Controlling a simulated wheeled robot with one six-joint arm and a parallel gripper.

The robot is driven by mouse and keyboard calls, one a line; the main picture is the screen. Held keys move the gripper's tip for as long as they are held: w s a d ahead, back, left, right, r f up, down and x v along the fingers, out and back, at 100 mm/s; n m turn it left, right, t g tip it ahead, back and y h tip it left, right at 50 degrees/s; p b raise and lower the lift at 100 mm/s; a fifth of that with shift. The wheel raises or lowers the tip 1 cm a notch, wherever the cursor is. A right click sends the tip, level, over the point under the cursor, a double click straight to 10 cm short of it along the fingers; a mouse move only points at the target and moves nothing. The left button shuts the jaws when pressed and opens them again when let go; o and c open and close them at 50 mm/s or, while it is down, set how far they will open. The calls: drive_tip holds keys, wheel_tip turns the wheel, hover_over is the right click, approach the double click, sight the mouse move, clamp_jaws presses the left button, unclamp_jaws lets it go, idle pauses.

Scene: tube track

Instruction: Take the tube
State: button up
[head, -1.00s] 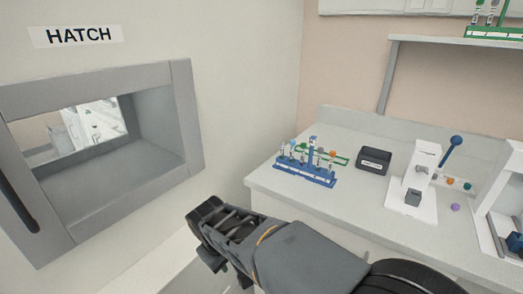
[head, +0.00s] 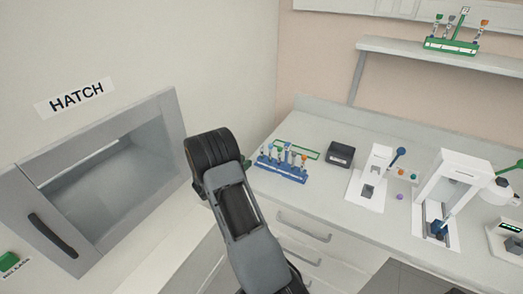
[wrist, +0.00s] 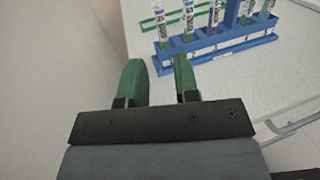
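Several capped tubes stand upright in a blue rack (head: 281,174) on the counter. The wrist view shows the rack (wrist: 215,50) at upper right, with the tubes' tops cut off by the frame edge. One tube (wrist: 188,18) stands just beyond my right finger in that view. More tubes stand in a green rack (head: 450,46) on the shelf. My gripper (wrist: 160,80) is open, with a gap between its two green fingers and nothing held. It is left of and short of the blue rack. In the head view my arm hides most of the fingers.
A green frame (head: 297,149) lies behind the blue rack. A black box (head: 340,154) and white devices (head: 372,180) stand to its right. A wall hatch (head: 100,185) is at the left. The counter (head: 330,200) is clear in front of the box.

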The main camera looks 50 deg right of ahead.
sight(261, 152)
drive_tip(key=d+p, duration=0.1)
drive_tip(key=d, duration=0.5)
drive_tip(key=shift+s+d, duration=0.1)
drive_tip(key=shift+d, duration=0.3)
drive_tip(key=shift+s+d+p, duration=0.1)
drive_tip(key=shift+d+p, duration=1.15)
drive_tip(key=shift+d, duration=1.4)
drive_tip(key=shift+c, duration=0.3)
drive_tip(key=c, duration=0.4)
